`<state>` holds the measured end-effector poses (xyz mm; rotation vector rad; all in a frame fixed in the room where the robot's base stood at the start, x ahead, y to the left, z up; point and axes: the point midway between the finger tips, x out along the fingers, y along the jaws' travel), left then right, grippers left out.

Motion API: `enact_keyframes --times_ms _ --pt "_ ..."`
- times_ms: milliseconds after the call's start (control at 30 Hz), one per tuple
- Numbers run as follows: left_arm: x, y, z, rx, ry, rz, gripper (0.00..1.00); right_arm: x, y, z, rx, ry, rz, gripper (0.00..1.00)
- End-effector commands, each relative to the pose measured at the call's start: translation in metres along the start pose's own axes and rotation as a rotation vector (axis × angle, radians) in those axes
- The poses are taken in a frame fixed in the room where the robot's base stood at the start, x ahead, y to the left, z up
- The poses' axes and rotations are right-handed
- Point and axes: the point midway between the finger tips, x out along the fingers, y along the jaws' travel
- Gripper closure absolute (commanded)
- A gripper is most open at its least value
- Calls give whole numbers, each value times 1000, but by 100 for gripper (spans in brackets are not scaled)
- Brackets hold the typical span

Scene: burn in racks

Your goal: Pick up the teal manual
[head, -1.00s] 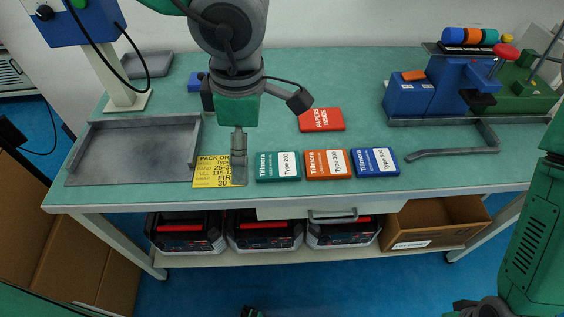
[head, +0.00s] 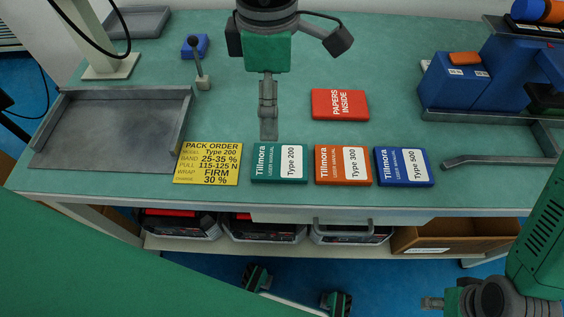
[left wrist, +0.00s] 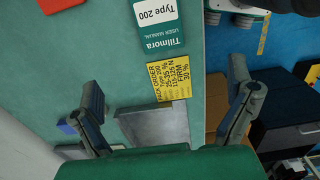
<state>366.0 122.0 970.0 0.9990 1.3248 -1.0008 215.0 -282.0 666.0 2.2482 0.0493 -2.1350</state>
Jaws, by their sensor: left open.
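The teal manual (head: 279,164), marked Type 200, lies flat on the bench near its front edge, left of the orange manual (head: 343,165) and right of the yellow card (head: 208,163). My left gripper (head: 268,128) hangs over the bench, pointing down, its tip just behind the teal manual in the head view. Its fingers line up there, one hiding the other. In the left wrist view they stand wide apart (left wrist: 168,80), empty, with the whole teal manual (left wrist: 157,25) beyond them. My right gripper (head: 433,302) is low at bottom right, partly seen; its opening is unclear.
A blue manual (head: 404,166) ends the manual row. A red papers packet (head: 340,105) lies behind. A grey tray (head: 100,135) is at left, with a small lever (head: 202,75) behind its right side. Blue fixtures (head: 465,85) stand at right. Bare bench surrounds the packet.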

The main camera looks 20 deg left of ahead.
Motion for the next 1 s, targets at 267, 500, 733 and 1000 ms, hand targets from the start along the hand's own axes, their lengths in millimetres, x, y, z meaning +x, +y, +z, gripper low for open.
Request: enact_keyframes --times_ms 267,500,733,1000 --pt "33 0 5 0 5 0 3 32 0 2 0 0 0 60" --pt "73 0 3 1 8 -2 3 47 0 2 0 1 0 60" --pt "110 0 1 1 4 -2 3 60 0 3 0 1 0 60" --pt "132 -1 2 1 6 0 3 71 -1 3 0 1 0 60"
